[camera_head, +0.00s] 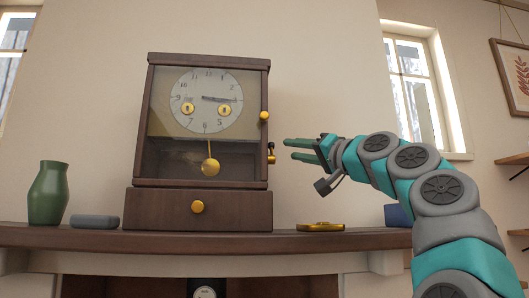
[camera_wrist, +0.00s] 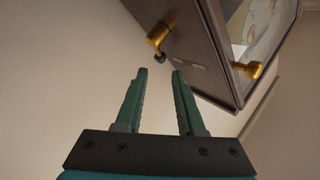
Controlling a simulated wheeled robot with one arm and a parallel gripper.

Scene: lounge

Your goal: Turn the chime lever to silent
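The dark wooden clock (camera_head: 208,188) stands on the mantel with a glass front, a white dial and a brass pendulum. The chime lever (camera_head: 271,152), brass with a dark tip, sticks out of the clock's right side. In the wrist view the lever (camera_wrist: 157,38) is just beyond my fingertips, its dark tip pointing toward the gap between them. Faint marks show beside it, too small to read. My gripper (camera_head: 289,149) is right of the lever, apart from it. In the wrist view my gripper (camera_wrist: 160,72) is open with nothing between its fingers.
A brass door knob (camera_head: 264,115) is above the lever; it also shows in the wrist view (camera_wrist: 247,69). A brass object (camera_head: 320,227) lies on the mantel (camera_head: 360,239) below my gripper. A green vase (camera_head: 48,194) and grey case (camera_head: 95,221) are left; a blue object (camera_head: 398,215) is right.

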